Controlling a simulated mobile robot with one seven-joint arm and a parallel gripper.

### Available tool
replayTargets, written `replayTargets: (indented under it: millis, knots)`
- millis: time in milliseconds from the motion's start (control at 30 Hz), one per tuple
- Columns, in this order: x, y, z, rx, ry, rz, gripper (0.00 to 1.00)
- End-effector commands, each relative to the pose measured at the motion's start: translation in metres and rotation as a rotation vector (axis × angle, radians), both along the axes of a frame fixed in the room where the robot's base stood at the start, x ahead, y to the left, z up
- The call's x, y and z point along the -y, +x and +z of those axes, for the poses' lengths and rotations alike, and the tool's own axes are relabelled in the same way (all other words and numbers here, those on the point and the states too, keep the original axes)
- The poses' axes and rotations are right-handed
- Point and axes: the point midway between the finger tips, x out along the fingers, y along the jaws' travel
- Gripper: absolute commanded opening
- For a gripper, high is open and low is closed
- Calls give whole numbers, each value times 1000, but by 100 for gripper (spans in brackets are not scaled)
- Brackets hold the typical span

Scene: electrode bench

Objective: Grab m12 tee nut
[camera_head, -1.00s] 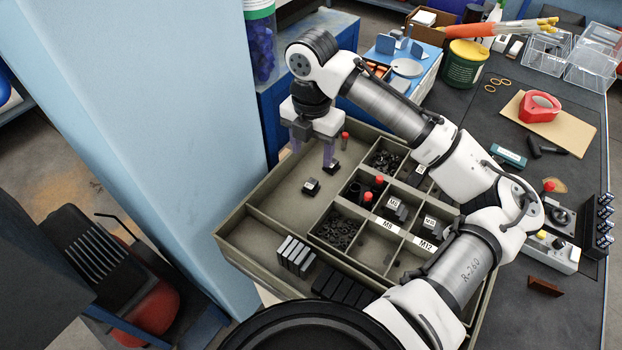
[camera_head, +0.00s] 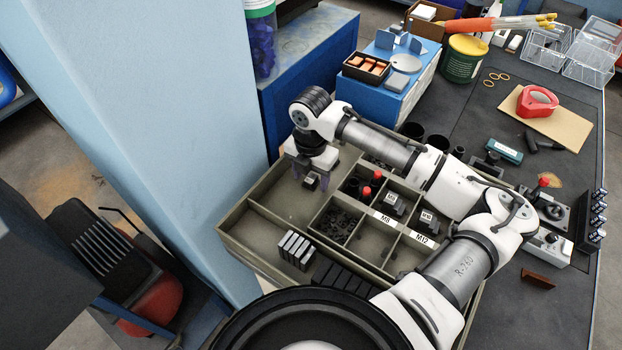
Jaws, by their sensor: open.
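A small black tee nut (camera_head: 309,183) with a pale label lies in the long left compartment of the parts tray (camera_head: 236,226). The label is too small to read, so I cannot tell whether it is M12. My gripper (camera_head: 311,177) is low over this compartment, pointing down, with its fingers apart around or just behind the nut. I cannot tell whether they touch it. A second black nut seen earlier in this compartment is hidden by my gripper. The tray's M12 label (camera_head: 425,239) is on a divider at the right.
Labelled black blocks (camera_head: 427,216), red-capped parts (camera_head: 367,190) and black hardware (camera_head: 341,226) fill neighbouring compartments. Grey bars (camera_head: 294,249) stand near the front. A blue column (camera_head: 150,130) rises close on the left. The tray's dividers surround the gripper's low position.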

Motion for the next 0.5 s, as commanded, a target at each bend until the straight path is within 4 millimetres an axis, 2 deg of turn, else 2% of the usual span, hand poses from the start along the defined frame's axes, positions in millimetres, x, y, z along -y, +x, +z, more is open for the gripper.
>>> replayTargets:
  millis: [100, 500]
  knots:
    - [0, 0, 0, 0, 0, 0, 55]
    - [0, 0, 1, 0, 0, 0, 5]
